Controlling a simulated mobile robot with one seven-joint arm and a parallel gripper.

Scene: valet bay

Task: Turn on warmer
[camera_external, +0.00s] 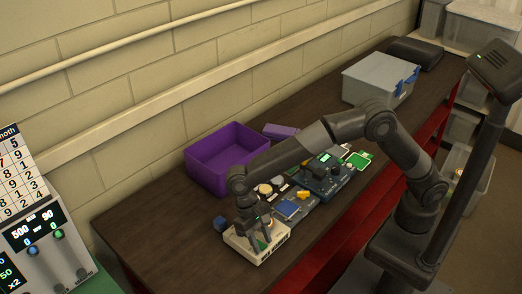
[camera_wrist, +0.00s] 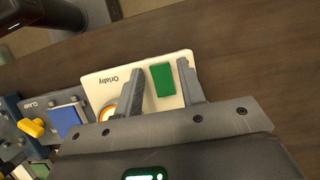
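A cream box-shaped device (camera_external: 246,246) sits at the near front edge of the dark table; I cannot tell for sure that it is the warmer. In the wrist view its cream top (camera_wrist: 95,84) carries small dark lettering, a raised green block (camera_wrist: 162,80) and a round orange-and-white part, partly hidden by a finger. My gripper (camera_external: 259,238) is over this device. In the wrist view my gripper (camera_wrist: 160,68) is open, its fingers apart on either side of the green block. I cannot tell whether they touch the device.
Beside the cream device is a panel with a blue square (camera_external: 288,208) and a yellow knob (camera_wrist: 32,127). A dark blue device with a green display (camera_external: 325,171) stands farther along. A purple bin (camera_external: 213,180) and a grey lidded box (camera_external: 364,92) stand behind.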

